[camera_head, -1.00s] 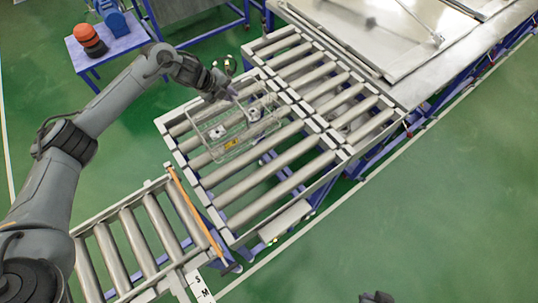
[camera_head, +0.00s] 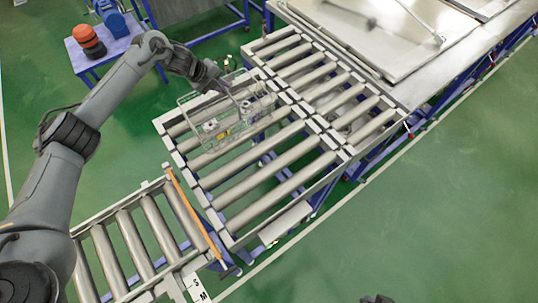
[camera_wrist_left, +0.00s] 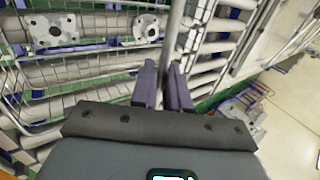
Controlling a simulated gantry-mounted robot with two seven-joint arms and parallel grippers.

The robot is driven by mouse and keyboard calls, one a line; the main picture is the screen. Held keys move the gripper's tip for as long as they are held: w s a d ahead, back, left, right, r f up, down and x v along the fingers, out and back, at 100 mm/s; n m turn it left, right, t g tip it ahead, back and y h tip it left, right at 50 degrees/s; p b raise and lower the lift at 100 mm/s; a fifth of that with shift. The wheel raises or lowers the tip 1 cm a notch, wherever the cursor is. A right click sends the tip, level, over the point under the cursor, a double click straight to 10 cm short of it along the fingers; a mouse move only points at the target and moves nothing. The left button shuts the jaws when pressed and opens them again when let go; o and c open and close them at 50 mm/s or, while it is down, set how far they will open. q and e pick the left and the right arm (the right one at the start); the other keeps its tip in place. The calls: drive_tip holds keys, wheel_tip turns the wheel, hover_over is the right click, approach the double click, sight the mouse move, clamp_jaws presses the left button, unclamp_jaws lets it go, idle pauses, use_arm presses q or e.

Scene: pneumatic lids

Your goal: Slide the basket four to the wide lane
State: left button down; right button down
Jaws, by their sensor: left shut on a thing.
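A clear wire basket (camera_head: 237,131) is over the rollers at the back left of the roller table (camera_head: 279,173). Metal flanged parts (camera_head: 211,126) lie in it, with a small yellow item. My left gripper (camera_head: 231,91) is at the basket's back side, shut on its wire wall. In the left wrist view, my left gripper's fingers (camera_wrist_left: 163,88) are close together at the wire, with the basket (camera_wrist_left: 100,76) and its flanged parts to the left. A small dark piece (camera_head: 378,298) at the bottom edge seems to be my right gripper; its fingers cannot be made out.
A lower roller conveyor (camera_head: 128,242) with an orange strip at its end stands at the front left. A steel bench (camera_head: 405,85) adjoins the rollers at the back right. A small blue table (camera_head: 108,50) holds an orange item and a blue machine. The front rollers are bare.

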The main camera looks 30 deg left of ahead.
use_arm(q)
drive_tip(key=shift+a, duration=0.15)
drive_tip(key=shift+w+a, duration=0.3)
drive_tip(key=shift+a, duration=0.2)
idle(0.5)
drive_tip(key=c, duration=1)
unclamp_jaws()
drive_tip(key=shift+c, duration=0.2)
drive_tip(key=shift+s+f, duration=0.1)
drive_tip(key=shift+f, duration=0.05)
drive_tip(key=shift+r+p, duration=3.2)
drive_tip(key=shift+r, duration=1)
